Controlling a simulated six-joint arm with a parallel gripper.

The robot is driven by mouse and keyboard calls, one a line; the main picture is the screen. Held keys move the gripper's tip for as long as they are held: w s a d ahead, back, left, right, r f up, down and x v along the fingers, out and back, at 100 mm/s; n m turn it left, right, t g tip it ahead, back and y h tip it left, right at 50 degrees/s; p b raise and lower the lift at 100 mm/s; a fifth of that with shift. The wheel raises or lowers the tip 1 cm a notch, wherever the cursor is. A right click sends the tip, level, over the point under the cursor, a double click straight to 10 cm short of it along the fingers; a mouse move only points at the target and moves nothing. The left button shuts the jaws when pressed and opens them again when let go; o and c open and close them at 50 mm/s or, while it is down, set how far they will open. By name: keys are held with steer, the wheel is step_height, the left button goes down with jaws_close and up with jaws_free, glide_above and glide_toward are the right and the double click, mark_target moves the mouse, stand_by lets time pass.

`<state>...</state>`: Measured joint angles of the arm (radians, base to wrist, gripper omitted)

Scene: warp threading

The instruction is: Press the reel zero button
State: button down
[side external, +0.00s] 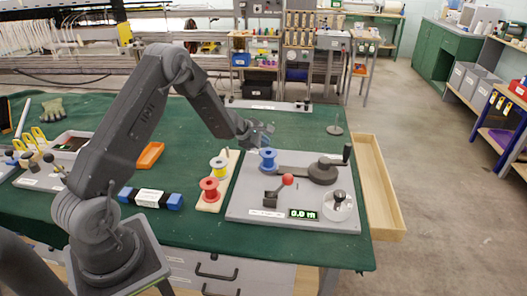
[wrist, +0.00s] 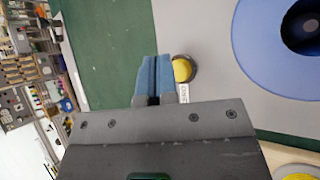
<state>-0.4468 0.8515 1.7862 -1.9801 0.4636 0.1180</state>
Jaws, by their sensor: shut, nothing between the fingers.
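A round yellow button (wrist: 182,69) in a dark ring sits on the grey panel in the wrist view, with a small white label (wrist: 183,93) whose text is too small to read surely. My gripper (wrist: 154,60) is shut and empty, its blue fingertips just left of the button; I cannot tell whether they touch it. In the side view my gripper (side external: 265,130) is above the back left of the grey winder board (side external: 245,188), behind the blue reel. The button is not discernible there.
The blue reel (side external: 268,161) stands close to my gripper and looms large in the wrist view (wrist: 245,60). A red-knobbed lever (side external: 287,180), a display (side external: 303,214) reading 0.0 m and a crank (side external: 325,168) are on the board. Red (side external: 210,190) and yellow (side external: 219,165) spools stand left.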

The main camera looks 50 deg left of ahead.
steer(key=shift+r, duration=2.5)
steer(key=s+d+r+m+g+h, duration=0.1)
steer(key=s+d+r+m+h, duration=0.1)
steer(key=s+d+r+m, duration=0.5)
steer(key=s+d+r+m+g+h, duration=0.1)
steer(key=s+d+r+m, duration=0.35)
steer(key=d+r, duration=0.8)
steer(key=s+d+r+m+g, duration=0.1)
steer(key=s+d+r+m, duration=0.1)
steer(key=s+d+m, duration=0.6)
steer(key=s+a+f+m+y, duration=0.1)
steer(key=s+m+y, duration=0.3)
steer(key=s, duration=1)
steer(key=shift+s+a+f+m, duration=0.35)
steer(key=shift+a+m, duration=0.25)
steer(key=shift+m, duration=0.25)
